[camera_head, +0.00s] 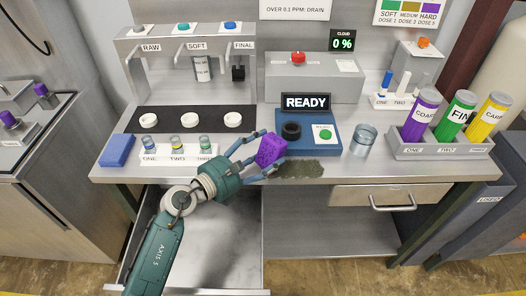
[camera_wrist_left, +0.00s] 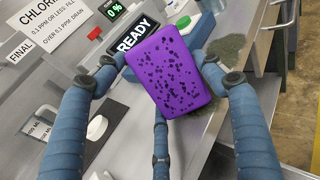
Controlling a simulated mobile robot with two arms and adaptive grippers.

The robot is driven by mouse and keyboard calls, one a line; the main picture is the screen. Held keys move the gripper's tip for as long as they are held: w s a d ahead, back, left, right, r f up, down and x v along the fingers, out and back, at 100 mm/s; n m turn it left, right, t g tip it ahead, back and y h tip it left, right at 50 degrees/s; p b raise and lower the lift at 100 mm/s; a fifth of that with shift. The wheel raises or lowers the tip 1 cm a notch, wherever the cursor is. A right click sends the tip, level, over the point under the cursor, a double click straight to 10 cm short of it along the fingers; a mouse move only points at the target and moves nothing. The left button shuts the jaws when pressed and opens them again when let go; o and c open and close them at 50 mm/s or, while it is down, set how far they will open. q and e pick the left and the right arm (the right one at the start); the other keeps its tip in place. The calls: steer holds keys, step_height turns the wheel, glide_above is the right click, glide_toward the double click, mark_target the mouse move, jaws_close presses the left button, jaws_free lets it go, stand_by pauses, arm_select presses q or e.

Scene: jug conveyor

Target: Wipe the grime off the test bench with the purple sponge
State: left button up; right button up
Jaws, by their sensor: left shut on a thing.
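The purple sponge (camera_head: 271,149) is held in my left gripper (camera_head: 265,151), whose fingers are shut around its sides. In the left wrist view the sponge (camera_wrist_left: 173,71) shows a broad face with dark pores, between the fingers. A dark greenish-brown grime patch (camera_head: 299,169) lies on the test bench (camera_head: 340,172) near its front edge, just right of the sponge. The grime (camera_wrist_left: 232,47) also shows beyond the sponge in the left wrist view. The sponge appears raised above the bench; whether it touches the grime is hard to tell. My right gripper is out of view.
A blue tester (camera_head: 308,143) with a READY display stands behind the grime. A glass beaker (camera_head: 364,140) is to its right, with a rack of coloured bottles (camera_head: 445,147) beyond. A vial rack (camera_head: 178,154) and blue block (camera_head: 117,150) stand left. An open drawer (camera_head: 240,262) juts out below.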

arm_select(q)
steer(key=shift+f, duration=0.35)
